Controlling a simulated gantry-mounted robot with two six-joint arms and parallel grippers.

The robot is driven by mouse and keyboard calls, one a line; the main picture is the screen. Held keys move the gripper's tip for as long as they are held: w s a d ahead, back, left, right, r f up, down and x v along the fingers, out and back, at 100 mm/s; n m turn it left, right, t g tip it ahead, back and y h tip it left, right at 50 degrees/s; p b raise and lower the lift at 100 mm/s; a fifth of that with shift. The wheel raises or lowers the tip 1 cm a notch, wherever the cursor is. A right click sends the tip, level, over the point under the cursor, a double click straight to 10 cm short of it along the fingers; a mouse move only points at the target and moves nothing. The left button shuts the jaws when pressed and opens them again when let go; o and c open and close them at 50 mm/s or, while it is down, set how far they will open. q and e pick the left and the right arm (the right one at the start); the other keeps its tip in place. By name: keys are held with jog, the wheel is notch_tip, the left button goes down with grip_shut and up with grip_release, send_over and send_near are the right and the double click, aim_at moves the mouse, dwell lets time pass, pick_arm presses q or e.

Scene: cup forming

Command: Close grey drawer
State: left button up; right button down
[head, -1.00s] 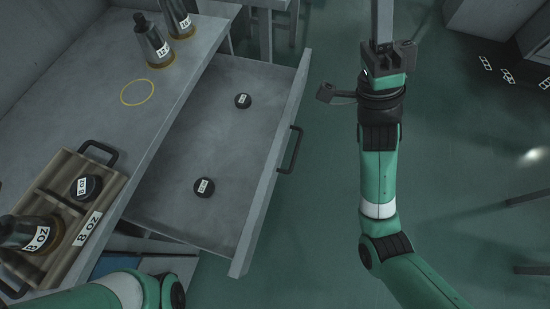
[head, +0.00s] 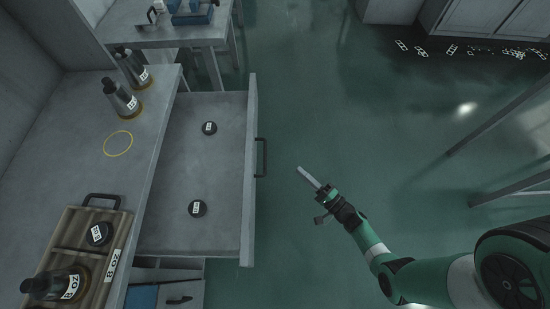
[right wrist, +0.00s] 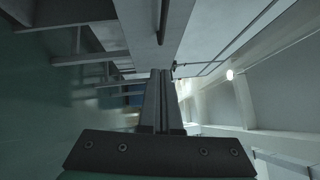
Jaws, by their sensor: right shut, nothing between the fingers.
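The grey drawer (head: 222,230) is pulled well out from under the counter in the head view. The shut fingers also show in the right wrist view (right wrist: 160,78), below a grey panel with a dark bar. My left gripper is out of view.
The counter holds two dark bottles (head: 122,98), a yellow ring mark (head: 118,143) and a wooden tray (head: 122,235) with a bottle and a black cap. The green floor right of the drawer is clear.

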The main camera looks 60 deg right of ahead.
pick_arm(q)
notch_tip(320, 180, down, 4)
jog(key=b, duration=0.3)
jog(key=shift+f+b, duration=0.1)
jog(key=shift+b, duration=0.25)
pick_arm(e)
jog(key=a+x, duration=0.1)
jog(key=x, duration=0.9)
jog(key=shift+w+a+r, duration=0.3)
jog(key=shift+w+a, duration=0.15)
jog(key=shift+a, duration=0.35)
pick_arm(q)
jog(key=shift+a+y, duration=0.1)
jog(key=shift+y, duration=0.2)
pick_arm(e)
jog(key=shift+w, duration=0.15)
